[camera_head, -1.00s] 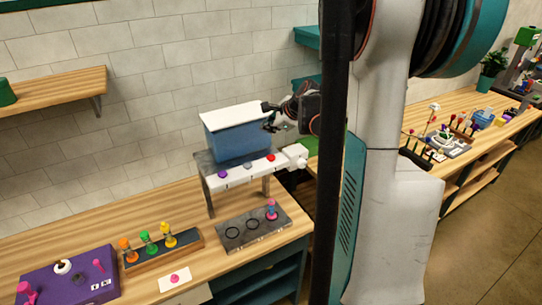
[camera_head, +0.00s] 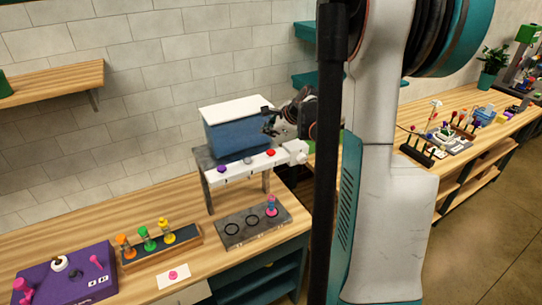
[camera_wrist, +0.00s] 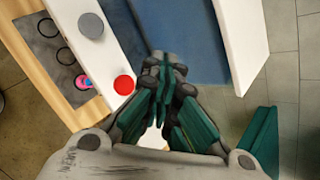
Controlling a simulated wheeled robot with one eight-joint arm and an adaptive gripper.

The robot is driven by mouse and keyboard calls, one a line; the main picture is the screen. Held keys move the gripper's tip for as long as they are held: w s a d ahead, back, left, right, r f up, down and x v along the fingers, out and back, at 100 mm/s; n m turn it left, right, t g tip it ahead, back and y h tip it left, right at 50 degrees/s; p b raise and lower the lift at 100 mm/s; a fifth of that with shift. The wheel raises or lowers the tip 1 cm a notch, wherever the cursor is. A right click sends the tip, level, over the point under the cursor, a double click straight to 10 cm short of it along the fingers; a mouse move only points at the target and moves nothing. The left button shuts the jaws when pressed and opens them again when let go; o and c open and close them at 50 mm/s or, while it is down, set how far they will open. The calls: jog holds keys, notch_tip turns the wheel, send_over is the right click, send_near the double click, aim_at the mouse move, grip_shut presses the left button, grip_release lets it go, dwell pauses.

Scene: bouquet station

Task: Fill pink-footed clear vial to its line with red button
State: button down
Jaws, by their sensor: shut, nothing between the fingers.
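The dispenser has a blue tank (camera_head: 235,138) with a white lid and a front panel carrying purple, grey and red buttons. The red button (camera_head: 270,153) is the rightmost; it also shows in the wrist view (camera_wrist: 124,85). A small vial with pink and blue parts (camera_head: 272,206) stands upright at the right end of the dark grey plate (camera_head: 240,232) below; it also shows in the wrist view (camera_wrist: 84,82). Its line and fill level are too small to tell. My gripper (camera_head: 268,129) is shut and empty, above the red button beside the tank, apart from the button; its fingers show in the wrist view (camera_wrist: 163,64).
A wooden rack (camera_head: 165,257) holds orange, green and yellow-topped vials. A white card with a pink mark (camera_head: 173,276) and a purple board (camera_head: 62,280) lie at the front left. The plate has two empty rings. Another cluttered bench (camera_head: 465,110) stands at right.

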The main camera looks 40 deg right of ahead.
aim_at(269, 153)
jog(key=shift+f+b, duration=1.55)
jog(key=shift+f, duration=0.9)
jog(key=shift+f, duration=0.1)
jog(key=shift+f+b, duration=0.3)
jog(key=shift+b, duration=0.2)
jog(key=shift+f+b, duration=0.5)
jog(key=shift+f, duration=0.05)
jog(key=shift+r, duration=0.15)
jog(key=shift+r+p, duration=0.55)
jog(key=shift+r, duration=0.3)
jog(key=shift+r+p, duration=1.5)
jog(key=shift+r, duration=1.05)
